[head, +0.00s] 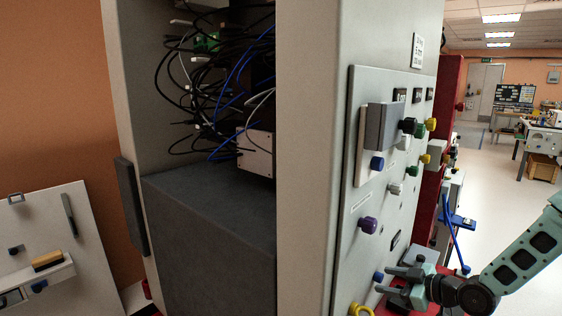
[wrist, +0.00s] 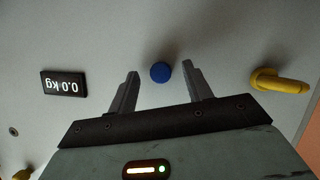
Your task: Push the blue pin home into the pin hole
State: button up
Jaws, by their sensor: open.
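The blue pin (wrist: 160,71) shows its round head end-on against the pale panel in the wrist view. It lies between and slightly beyond the two fingertips of my gripper (wrist: 160,72), with a gap on each side. In the head view the blue pin (head: 378,277) is low on the grey panel, and my gripper (head: 384,279) reaches it from the right with its fingers apart and empty. The pin hole is not visible, and I cannot tell how deep the pin sits.
A yellow hook (wrist: 280,81) sticks out to the right of the pin, and a black "0.0 kg" label (wrist: 64,84) is to the left. The panel (head: 362,195) carries several coloured knobs and a grey box (head: 383,127). An open cabinet with loose cables (head: 215,85) stands left.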

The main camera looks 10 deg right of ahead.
grip_shut()
jog(key=s+d+p, duration=0.1)
jog(key=s+d, duration=0.4)
jog(key=s, duration=0.1)
jog(key=shift+s+p, duration=0.2)
jog(key=shift+p, duration=0.1)
dwell(0.8)
jog(key=shift+a, duration=0.1)
